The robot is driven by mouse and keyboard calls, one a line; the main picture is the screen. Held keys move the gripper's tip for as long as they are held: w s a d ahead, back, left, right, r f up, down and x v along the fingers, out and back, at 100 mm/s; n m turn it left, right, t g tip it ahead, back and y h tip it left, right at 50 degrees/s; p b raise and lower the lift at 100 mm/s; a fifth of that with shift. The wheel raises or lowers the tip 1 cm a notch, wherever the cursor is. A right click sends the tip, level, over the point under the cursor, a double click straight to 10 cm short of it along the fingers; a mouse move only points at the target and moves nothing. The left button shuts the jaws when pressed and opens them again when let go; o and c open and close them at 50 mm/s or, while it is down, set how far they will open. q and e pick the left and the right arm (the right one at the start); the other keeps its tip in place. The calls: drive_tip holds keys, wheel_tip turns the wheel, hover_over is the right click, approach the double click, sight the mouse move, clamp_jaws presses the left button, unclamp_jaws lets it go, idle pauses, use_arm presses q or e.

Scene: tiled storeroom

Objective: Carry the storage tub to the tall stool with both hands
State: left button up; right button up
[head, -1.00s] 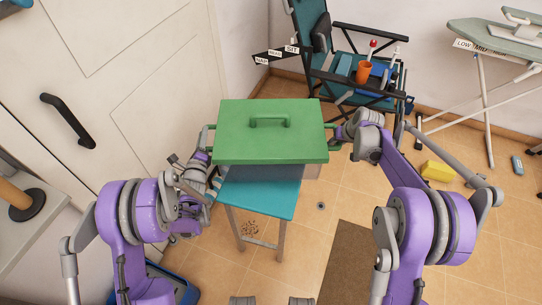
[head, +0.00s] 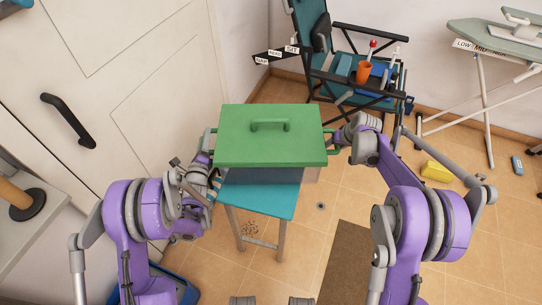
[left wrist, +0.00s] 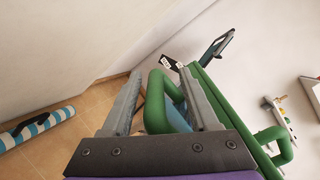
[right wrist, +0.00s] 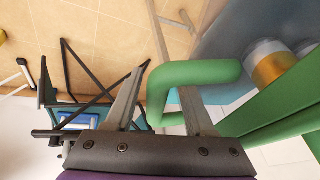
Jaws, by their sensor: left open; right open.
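The storage tub (head: 250,148) has a green lid with a top handle and a see-through grey body. It is over the teal seat of the tall stool (head: 258,202) and looks level. Its body hides the back of the seat, so the contact is hard to see. My left gripper (head: 207,158) is at the tub's left side handle; in the left wrist view its open fingers (left wrist: 160,80) stand either side of the green handle loop. My right gripper (head: 338,142) is at the right side handle; in the right wrist view its open fingers (right wrist: 160,85) straddle that green loop (right wrist: 195,73).
A folding chair (head: 330,85) holding an orange cup (head: 364,71) stands behind on the right. An ironing board (head: 490,38) is at the far right. A yellow block (head: 437,171) and a brown mat (head: 345,262) lie on the floor. A white door (head: 110,120) is at left.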

drive_tip(key=shift+s+d+r, duration=0.1)
drive_tip(key=shift+r, duration=0.15)
use_arm(q)
drive_tip(key=s, duration=0.7)
drive_tip(key=shift+s, duration=0.25)
use_arm(e)
drive_tip(key=v, duration=1.1)
drive_tip(key=shift+s+r, duration=0.15)
drive_tip(key=shift+r, duration=0.05)
use_arm(q)
drive_tip(key=shift+d+f, duration=0.1)
use_arm(e)
drive_tip(key=shift+d, duration=0.1)
